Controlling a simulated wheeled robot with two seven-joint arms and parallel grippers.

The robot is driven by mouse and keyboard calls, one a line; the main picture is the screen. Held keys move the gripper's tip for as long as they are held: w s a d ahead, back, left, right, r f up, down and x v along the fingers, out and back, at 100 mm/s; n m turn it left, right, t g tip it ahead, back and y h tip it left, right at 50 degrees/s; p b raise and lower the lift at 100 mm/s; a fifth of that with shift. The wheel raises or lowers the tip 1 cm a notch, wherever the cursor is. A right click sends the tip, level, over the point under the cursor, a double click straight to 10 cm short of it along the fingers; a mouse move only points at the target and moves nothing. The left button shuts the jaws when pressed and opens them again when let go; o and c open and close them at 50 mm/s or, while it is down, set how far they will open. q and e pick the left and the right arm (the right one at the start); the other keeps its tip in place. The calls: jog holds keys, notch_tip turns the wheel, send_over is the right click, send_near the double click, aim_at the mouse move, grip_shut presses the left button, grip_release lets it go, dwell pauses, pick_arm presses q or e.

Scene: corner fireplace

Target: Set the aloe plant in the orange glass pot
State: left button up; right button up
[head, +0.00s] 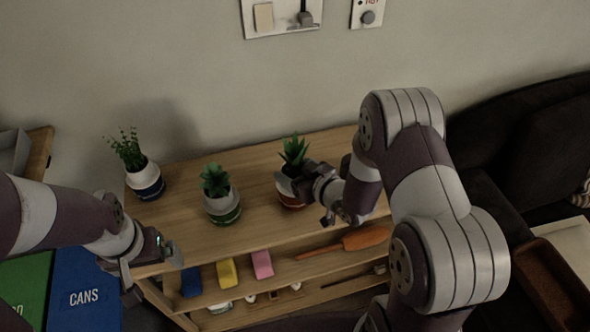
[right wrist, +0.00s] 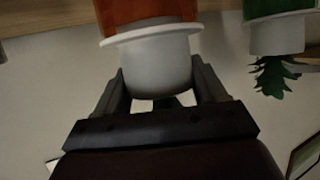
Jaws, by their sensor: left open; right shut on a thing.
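The aloe plant (head: 294,150) is at the right of the shelf top in the head view, its spiky leaves upright in a white pot (right wrist: 155,66). The orange glass pot (head: 291,201) is directly below that white pot; it also shows at the top of the right wrist view (right wrist: 145,12). My right gripper (head: 308,184) is shut on the white pot, one finger on each side. The white pot meets the orange pot; I cannot tell how deep it sits. My left gripper (head: 152,268) is open and empty at the shelf's front left corner.
On the wooden shelf top (head: 255,210) stand a plant in a green-and-white pot (head: 223,208) and one in a blue-and-white pot (head: 147,182). Lower shelves hold coloured blocks (head: 227,273) and an orange tool (head: 365,238). A blue CANS bin (head: 84,290) is left; a dark sofa (head: 530,150) is right.

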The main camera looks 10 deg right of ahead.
jog(key=shift+f, duration=0.35)
jog(key=o, duration=0.9)
jog(key=shift+c, duration=0.2)
jog(key=v, duration=1.3)
jog(key=s+d+f+m+g+h, duration=0.4)
jog(key=s+d+f+g+h, duration=0.2)
jog(key=s+d+g, duration=0.15)
jog(key=a+r+g, duration=0.3)
jog(key=a+r, duration=0.5)
jog(key=shift+s+r+m, duration=0.25)
jog(key=shift+r+m, duration=0.05)
jog(key=shift+r, duration=0.05)
